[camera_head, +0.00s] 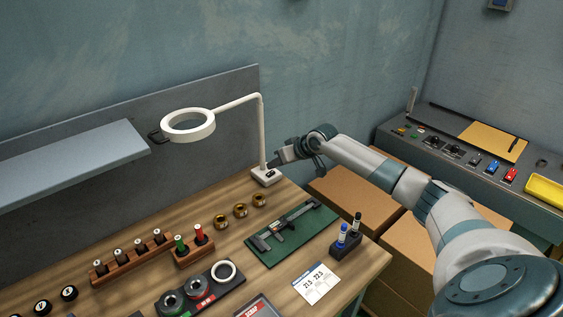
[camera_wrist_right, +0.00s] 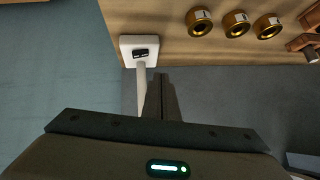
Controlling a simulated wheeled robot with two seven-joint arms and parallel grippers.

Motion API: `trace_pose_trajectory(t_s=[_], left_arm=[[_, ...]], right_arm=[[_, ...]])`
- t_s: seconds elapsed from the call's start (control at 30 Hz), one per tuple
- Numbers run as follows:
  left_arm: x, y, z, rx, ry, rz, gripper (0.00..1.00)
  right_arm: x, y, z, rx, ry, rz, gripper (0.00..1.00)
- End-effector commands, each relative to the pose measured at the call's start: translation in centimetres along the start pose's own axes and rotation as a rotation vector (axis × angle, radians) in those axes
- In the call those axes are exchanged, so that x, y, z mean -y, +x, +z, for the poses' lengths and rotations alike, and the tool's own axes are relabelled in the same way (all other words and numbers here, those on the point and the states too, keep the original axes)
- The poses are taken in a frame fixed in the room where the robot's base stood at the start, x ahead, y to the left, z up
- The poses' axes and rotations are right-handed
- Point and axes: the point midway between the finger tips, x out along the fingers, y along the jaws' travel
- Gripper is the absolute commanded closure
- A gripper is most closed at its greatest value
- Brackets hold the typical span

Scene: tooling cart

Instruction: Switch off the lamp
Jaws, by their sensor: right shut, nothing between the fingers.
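The lamp has a white ring head (camera_head: 188,125) on a white arm and upright post (camera_head: 262,135). Its square white base (camera_head: 266,176) stands at the back of the wooden bench and bears a small black switch (camera_wrist_right: 146,52), clear in the right wrist view. I cannot tell whether the ring is lit. My right gripper (camera_head: 277,162) is shut and empty, beside the post and just above the base. In the right wrist view its fingertips (camera_wrist_right: 160,76) point toward the base, apart from the switch in the picture. My left gripper is not in view.
Several brass rings (camera_head: 240,210) and a green mat (camera_head: 290,234) with a caliper lie in front of the base. A grey shelf (camera_head: 75,165) is at the left. Cardboard boxes (camera_head: 360,193) stand below my right arm. A control console (camera_head: 440,135) is at the right.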

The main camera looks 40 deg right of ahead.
Motion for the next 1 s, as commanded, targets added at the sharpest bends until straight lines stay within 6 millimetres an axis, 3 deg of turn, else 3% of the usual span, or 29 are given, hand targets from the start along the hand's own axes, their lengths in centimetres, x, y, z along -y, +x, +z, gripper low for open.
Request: trace_pose_trajectory(t_s=[0.43,1.0], left_arm=[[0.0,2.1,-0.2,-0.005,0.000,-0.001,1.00],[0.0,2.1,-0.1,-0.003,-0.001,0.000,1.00]], right_arm=[[1.5,-5.4,0.3,0.000,-0.001,0.000,1.00],[1.8,-6.0,0.2,0.000,0.000,-0.001,1.00]])
